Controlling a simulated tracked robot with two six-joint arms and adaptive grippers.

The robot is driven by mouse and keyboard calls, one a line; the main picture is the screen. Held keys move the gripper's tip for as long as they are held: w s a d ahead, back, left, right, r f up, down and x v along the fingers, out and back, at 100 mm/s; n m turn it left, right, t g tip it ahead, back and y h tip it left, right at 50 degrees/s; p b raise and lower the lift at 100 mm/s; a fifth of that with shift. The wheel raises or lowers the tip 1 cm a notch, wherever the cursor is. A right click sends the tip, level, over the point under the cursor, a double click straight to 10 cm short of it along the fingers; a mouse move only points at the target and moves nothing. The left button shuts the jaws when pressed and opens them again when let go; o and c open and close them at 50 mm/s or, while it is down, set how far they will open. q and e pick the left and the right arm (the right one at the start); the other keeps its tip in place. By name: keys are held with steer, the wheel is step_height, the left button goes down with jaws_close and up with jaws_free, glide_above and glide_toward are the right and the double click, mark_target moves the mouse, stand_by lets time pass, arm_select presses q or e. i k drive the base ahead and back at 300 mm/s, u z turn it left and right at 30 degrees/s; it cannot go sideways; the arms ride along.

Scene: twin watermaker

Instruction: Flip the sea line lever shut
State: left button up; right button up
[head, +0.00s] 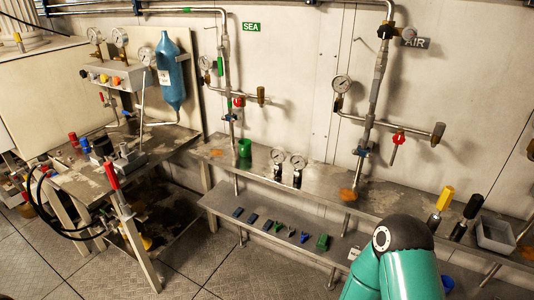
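The green SEA sign (250,27) is on the white wall, just right of a vertical pipe (226,80). A small green lever (220,66) stands roughly upright along this pipe, near a round gauge (206,63). A teal arm link of mine fills the lower right; neither gripper is in view.
A metal shelf (320,182) runs under the pipes, holding a green cup (245,148) and two gauges. A lower shelf (265,222) carries several small coloured parts. A workbench (90,182) with a blue cylinder (171,72) above it stands left. The AIR pipe (375,90) is right.

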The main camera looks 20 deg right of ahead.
mark_target(219, 58)
steer(key=u, duration=0.05)
steer(key=i, duration=1.4)
steer(key=z, duration=0.9)
steer(key=k, duration=0.75)
steer(key=z, duration=0.25)
steer(key=i, duration=0.75)
steer(key=u, duration=0.15)
